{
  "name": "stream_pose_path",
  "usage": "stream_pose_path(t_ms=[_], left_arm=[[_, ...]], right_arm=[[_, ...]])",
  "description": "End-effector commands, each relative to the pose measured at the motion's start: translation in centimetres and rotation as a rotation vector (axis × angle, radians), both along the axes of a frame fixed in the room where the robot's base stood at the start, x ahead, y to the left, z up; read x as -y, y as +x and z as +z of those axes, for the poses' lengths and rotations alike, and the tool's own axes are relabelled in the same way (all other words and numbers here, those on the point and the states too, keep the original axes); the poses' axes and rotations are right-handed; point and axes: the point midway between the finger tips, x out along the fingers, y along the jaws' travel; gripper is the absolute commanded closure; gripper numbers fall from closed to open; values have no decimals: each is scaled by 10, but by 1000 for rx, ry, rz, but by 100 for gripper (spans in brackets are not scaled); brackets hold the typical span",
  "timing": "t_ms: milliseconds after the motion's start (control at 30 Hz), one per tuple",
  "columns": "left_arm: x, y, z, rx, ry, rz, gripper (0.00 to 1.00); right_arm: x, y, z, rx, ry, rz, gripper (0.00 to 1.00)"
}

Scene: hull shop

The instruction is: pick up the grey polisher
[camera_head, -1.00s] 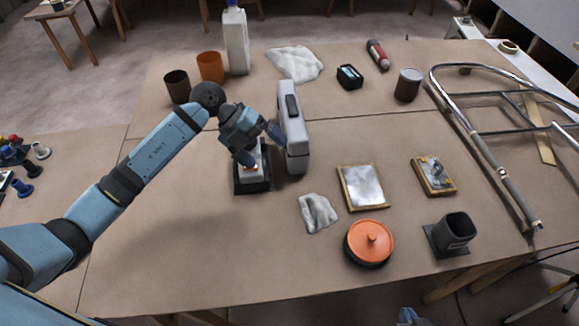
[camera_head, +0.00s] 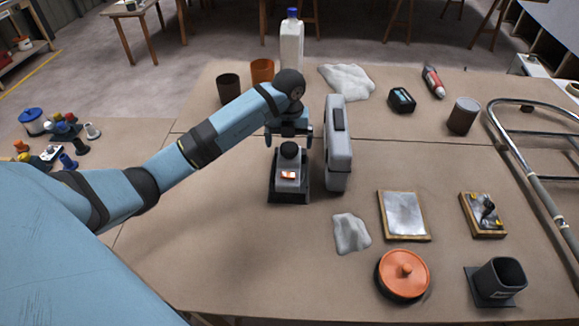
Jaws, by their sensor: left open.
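The grey polisher (camera_head: 288,177) stands upright on the brown-covered table, left of centre. It has a dark square base, a round black knob on top and a small lit red-orange patch on its front. My left gripper (camera_head: 289,138) is directly above the knob, its fingers spread to either side and nothing held between them. Whether the fingers touch the knob I cannot tell. My left arm comes in from the left and hides part of the table. My right gripper is not in view.
A tall grey case (camera_head: 339,158) with a black handle stands close right of the polisher. A crumpled white cloth (camera_head: 351,233), an orange lidded disc (camera_head: 404,272) and a framed metal plate (camera_head: 404,215) lie to the right. Cups and a white bottle (camera_head: 291,45) stand behind. The table's front left is clear.

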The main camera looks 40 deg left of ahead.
Motion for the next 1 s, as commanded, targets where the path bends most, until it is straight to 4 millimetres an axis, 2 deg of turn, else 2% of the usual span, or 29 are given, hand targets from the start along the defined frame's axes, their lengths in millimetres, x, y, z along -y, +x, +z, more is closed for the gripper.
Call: stream_pose_path(t_ms=[333,633,667,1000], left_arm=[[3,-4,-46,-3,-2,-1,0],[2,-4,-52,-1,-1,-1,0],[2,-4,-52,-1,-1,-1,5],[2,-4,-51,-1,-1,-1,83]], right_arm=[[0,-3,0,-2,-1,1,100],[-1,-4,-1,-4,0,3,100],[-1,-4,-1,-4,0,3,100],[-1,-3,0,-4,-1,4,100]])
